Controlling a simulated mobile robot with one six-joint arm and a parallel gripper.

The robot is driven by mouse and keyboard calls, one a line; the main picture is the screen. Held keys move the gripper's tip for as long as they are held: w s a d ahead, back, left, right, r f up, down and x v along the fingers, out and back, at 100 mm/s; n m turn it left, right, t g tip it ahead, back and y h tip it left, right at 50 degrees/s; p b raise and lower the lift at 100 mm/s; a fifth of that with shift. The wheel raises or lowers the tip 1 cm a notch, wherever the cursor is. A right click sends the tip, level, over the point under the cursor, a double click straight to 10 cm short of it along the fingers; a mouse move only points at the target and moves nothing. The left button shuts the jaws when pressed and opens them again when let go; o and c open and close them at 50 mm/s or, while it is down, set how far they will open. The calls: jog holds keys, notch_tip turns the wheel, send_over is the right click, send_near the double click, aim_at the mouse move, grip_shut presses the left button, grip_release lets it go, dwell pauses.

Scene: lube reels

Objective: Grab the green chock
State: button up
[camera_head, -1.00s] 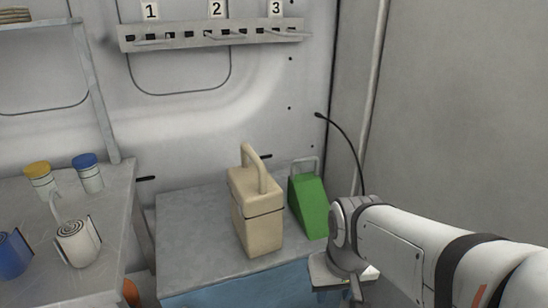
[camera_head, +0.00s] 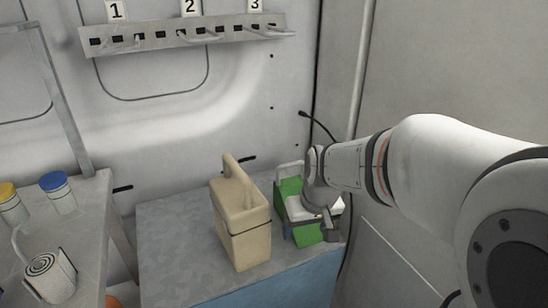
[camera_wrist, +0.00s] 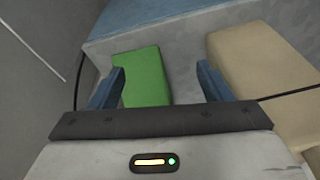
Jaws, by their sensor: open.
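The green chock (camera_head: 287,188) stands on the grey bench top, to the right of a beige case. In the wrist view the green chock (camera_wrist: 143,77) shows between the two blue fingers, nearer the left one. My gripper (camera_wrist: 160,85) is open and empty, above the chock. In the head view my gripper (camera_head: 309,226) hangs over the chock's front part. I cannot tell whether a finger touches it.
The beige case (camera_head: 240,220) with an upright handle stands close on the chock's left; it also shows in the wrist view (camera_wrist: 262,75). The grey bench top (camera_head: 175,225) is bare to the left. A wall is close on the right. A numbered rail (camera_head: 180,36) hangs at the back.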

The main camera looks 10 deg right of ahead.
jog(key=o, duration=0.6)
jog(key=shift+n+t, duration=0.7)
jog(key=w+p, duration=0.1)
jog(key=w, duration=0.3)
jog(key=w+d, duration=0.1)
jog(key=w, duration=0.3)
jog(key=w+p, duration=0.1)
jog(key=w, duration=0.4)
jog(key=shift+d+r+p, duration=0.15)
jog(key=shift+r+p, duration=0.2)
jog(key=shift+r, duration=0.05)
jog(key=x, duration=0.4)
jog(key=w+x, duration=0.1)
jog(key=x, duration=0.3)
jog(key=shift+r+b, duration=0.15)
jog(key=shift+b, duration=0.2)
